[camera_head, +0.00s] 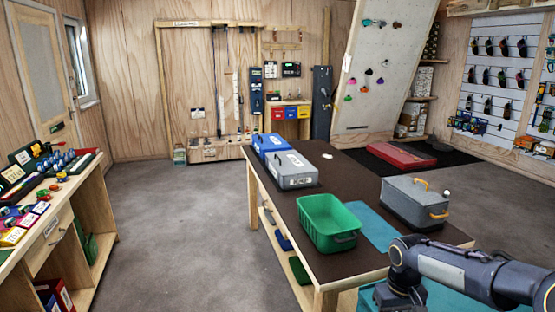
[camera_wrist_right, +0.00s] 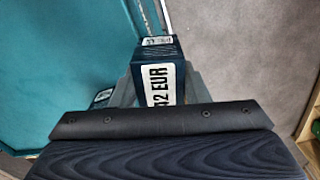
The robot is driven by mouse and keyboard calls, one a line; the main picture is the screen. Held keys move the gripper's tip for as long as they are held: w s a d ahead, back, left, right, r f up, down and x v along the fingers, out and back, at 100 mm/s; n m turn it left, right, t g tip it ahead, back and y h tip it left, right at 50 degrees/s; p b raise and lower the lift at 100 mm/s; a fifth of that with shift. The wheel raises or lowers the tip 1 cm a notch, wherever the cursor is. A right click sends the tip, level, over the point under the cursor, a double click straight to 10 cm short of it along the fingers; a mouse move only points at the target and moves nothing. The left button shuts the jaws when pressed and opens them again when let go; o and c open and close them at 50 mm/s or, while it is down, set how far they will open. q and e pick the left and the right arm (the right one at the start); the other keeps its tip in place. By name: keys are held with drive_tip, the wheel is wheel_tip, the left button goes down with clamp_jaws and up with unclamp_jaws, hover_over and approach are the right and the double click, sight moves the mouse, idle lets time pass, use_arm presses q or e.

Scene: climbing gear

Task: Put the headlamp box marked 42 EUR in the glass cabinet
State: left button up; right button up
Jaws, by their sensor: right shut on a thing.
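The dark blue headlamp box (camera_wrist_right: 155,52) shows in the right wrist view with a white label; "2 EUR" reads clearly and the first digit is partly cut off. My right gripper (camera_wrist_right: 155,88) is shut on this box, one finger on each side. In the head view my right arm reaches in at the lower right, and its gripper end is cut off by the bottom edge. My left gripper is in no view. I cannot make out a glass cabinet in either view.
A dark-topped table (camera_head: 343,178) carries a green crate (camera_head: 327,223), a grey case (camera_head: 291,169), a blue case (camera_head: 270,143) and a grey tub (camera_head: 414,203). A counter (camera_head: 80,195) with goods stands at left. Grey floor (camera_head: 180,215) between them is clear.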

drive_tip(key=s+a+f, duration=0.6)
drive_tip(key=a+f, duration=0.2)
drive_tip(key=f, duration=0.1)
drive_tip(key=shift+a+f+m, duration=0.2)
drive_tip(key=shift+f+m, duration=0.05)
drive_tip(key=shift+m, duration=0.15)
drive_tip(key=shift+w, duration=0.1)
